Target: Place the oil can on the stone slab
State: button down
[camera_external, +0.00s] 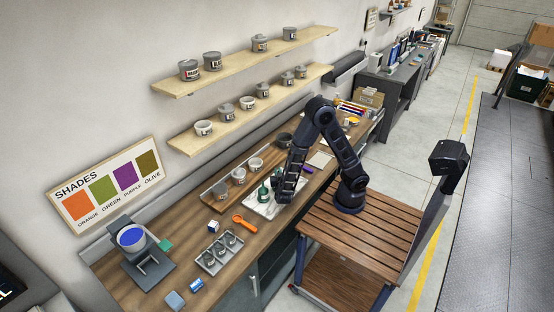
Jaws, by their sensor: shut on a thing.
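The oil can (263,193) appears as a small dark green shape just left of my gripper, over the pale stone slab (254,208). More green shows just above it, close against the fingers. My gripper (279,192) points down over the slab and is shut on the oil can, which is partly hidden by the gripper. At this size I cannot tell whether the can's base touches the slab.
A wooden tray with several grey pots (238,175) stands behind the slab. An orange tool (243,220) and a grey tray of small cups (217,254) lie to the left. A purple item (307,169) lies to the right. Two shelves hang above.

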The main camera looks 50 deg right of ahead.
jog(key=shift+f, duration=0.1)
jog(key=c, duration=1.5)
grip_release()
jog(key=shift+o, duration=0.2)
jog(key=shift+s+a, duration=0.25)
jog(key=v, duration=1.1)
jog(key=shift+a, duration=0.15)
